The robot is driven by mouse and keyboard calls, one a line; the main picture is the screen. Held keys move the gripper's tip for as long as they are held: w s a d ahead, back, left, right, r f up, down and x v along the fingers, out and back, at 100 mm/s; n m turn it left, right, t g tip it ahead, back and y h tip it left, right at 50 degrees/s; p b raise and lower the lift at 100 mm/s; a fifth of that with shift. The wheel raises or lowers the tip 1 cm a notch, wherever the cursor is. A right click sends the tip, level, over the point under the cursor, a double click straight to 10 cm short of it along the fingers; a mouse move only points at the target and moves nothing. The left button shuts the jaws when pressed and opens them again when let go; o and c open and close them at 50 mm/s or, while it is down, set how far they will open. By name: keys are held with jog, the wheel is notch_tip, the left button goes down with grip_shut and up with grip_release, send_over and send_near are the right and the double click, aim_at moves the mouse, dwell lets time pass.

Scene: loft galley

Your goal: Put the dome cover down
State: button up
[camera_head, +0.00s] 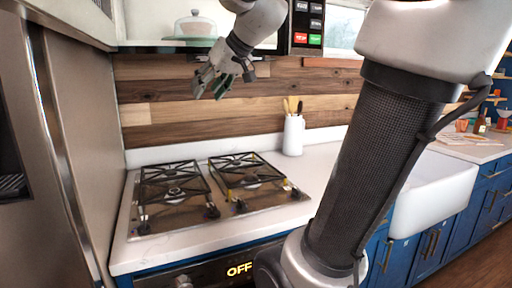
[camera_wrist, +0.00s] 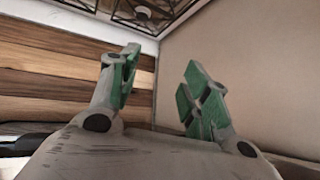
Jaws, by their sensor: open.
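A pale, whitish dome cover (camera_head: 195,26) with a small knob stands upright on a shelf at the upper left of the head view. A thin greenish edge shows beneath it; I cannot tell whether this is a plate or the shelf's edge. My gripper (camera_head: 218,86) is below and to the right of the dome, in front of the wooden wall, with its fingers pointing down. It is apart from the dome. In the wrist view my gripper (camera_wrist: 158,85) has its two green-padded fingers spread with nothing between them. The dome does not show in the wrist view.
A gas hob (camera_head: 213,190) with black grates sits in the white counter (camera_head: 185,240). A white utensil crock (camera_head: 293,136) stands behind it to the right. A steel fridge (camera_head: 85,130) bounds the left. A white sink (camera_head: 435,200) is at the right. The counter between crock and sink looks partly clear.

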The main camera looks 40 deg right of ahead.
jog(key=s+f+g+h, duration=0.2)
jog(key=s+f+g, duration=0.3)
jog(key=s+f, duration=1.4)
jog(key=shift+s+f, duration=0.25)
jog(key=shift+f, duration=0.35)
